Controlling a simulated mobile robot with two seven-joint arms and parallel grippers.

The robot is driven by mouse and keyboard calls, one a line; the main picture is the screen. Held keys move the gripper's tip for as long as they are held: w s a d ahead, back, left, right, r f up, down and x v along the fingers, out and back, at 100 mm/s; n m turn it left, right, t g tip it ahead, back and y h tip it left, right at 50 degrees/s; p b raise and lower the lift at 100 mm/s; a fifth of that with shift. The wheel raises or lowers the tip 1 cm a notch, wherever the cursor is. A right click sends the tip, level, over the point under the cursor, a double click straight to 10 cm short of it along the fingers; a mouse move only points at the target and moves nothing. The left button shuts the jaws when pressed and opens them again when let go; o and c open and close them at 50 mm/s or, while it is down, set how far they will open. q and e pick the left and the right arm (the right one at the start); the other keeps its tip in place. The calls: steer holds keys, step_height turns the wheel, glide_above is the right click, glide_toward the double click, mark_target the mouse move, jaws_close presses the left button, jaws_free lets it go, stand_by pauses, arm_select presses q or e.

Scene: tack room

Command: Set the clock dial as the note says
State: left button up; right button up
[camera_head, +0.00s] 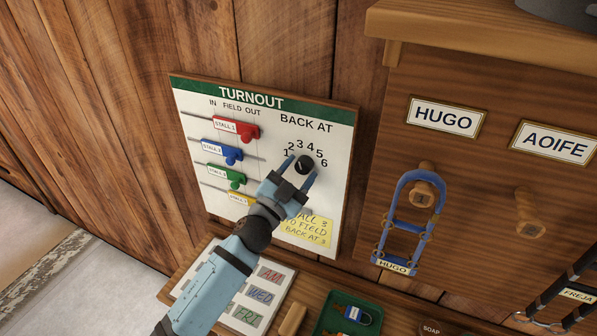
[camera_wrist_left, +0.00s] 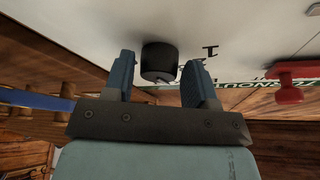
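The clock dial's black knob (camera_head: 304,164) sits on the white TURNOUT board (camera_head: 345,136) under BACK AT, with numbers 1 to 6 arched around it. Its pointer direction is too small to tell. My left gripper (camera_head: 298,171) is open at the knob, one finger on each side. In the left wrist view the knob (camera_wrist_left: 159,62) lies between the fingertips (camera_wrist_left: 159,72), with a gap visible on both sides. The yellow note (camera_head: 306,230) is partly covered by my left arm; it seems to read stall 3, to field, back at 3. My right gripper is not in view.
Red (camera_head: 248,131), blue (camera_head: 232,155), green (camera_head: 236,178) and yellow (camera_head: 241,199) stall sliders sit left of the dial. A blue halter (camera_head: 386,222) hangs on a peg to the right. A shelf below holds a day-card board (camera_head: 246,315) and a green tray (camera_head: 325,326).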

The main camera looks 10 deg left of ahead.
arm_select(q)
steer(key=shift+o, duration=0.6)
steer(key=shift+s+a+f, duration=0.1)
steer(key=shift+s+f, duration=0.1)
steer(key=shift+s, duration=0.1)
steer(key=b+v, duration=0.3)
steer(key=v, duration=1)
steer(key=shift+b, duration=0.4)
